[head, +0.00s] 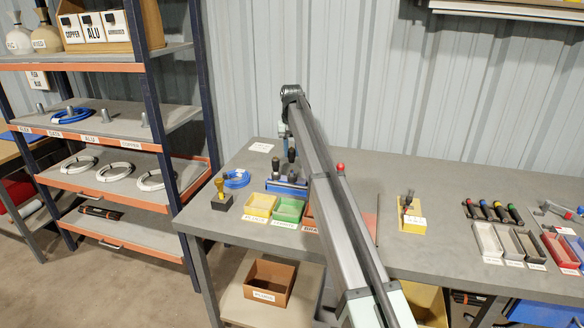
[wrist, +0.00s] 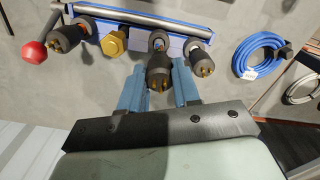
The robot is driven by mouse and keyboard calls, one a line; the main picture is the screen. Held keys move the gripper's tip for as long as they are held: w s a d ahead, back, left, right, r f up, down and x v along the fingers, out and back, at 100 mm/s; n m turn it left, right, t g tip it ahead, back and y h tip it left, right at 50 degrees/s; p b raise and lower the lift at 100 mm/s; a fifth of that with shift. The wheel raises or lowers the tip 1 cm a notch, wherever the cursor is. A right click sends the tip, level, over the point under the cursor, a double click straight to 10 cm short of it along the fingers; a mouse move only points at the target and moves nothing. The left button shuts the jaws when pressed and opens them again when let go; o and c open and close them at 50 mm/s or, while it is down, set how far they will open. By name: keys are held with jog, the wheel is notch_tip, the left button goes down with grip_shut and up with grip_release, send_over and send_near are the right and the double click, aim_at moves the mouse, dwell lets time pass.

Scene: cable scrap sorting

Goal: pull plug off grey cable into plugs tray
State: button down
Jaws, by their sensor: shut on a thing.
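My gripper (wrist: 160,92) has its two blue fingers on either side of a black plug with brass pins (wrist: 158,72) and is shut on it. In the head view the plug (head: 291,155) shows as a dark shape above a blue fixture (head: 287,186), with my arm partly in front. The blue fixture (wrist: 178,44) also shows in the wrist view, with several dark plug ends along it. I cannot make out a grey cable at the held plug.
A blue cable coil (head: 236,178) and a dark block with a yellow knob (head: 221,196) lie at the left of the bench. A red knob (head: 340,167) is right of my arm. Shelves (head: 110,125) stand left.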

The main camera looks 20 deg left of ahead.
jog(key=s+a+f+n, duration=0.1)
jog(key=s+f+n, duration=0.2)
jog(key=s+n, duration=0.1)
jog(key=s+a+f+n, duration=0.2)
jog(key=s+n, duration=0.1)
jog(key=s, duration=0.2)
jog(key=s+a+f+n, duration=0.2)
jog(key=s+f+n, duration=0.1)
jog(key=s+n, duration=0.1)
jog(key=shift+s+a+f+n, duration=0.1)
jog(key=shift+s+f+n, duration=0.2)
jog(key=shift+s, duration=0.3)
jog(key=shift+s+f, duration=0.1)
jog(key=shift+f, duration=1.9)
jog(key=shift+f, duration=0.6)
jog(key=c, duration=0.7)
grip_release()
jog(key=shift+c, duration=0.2)
jog(key=shift+r, duration=0.1)
notch_tip(320, 180, up, 7)
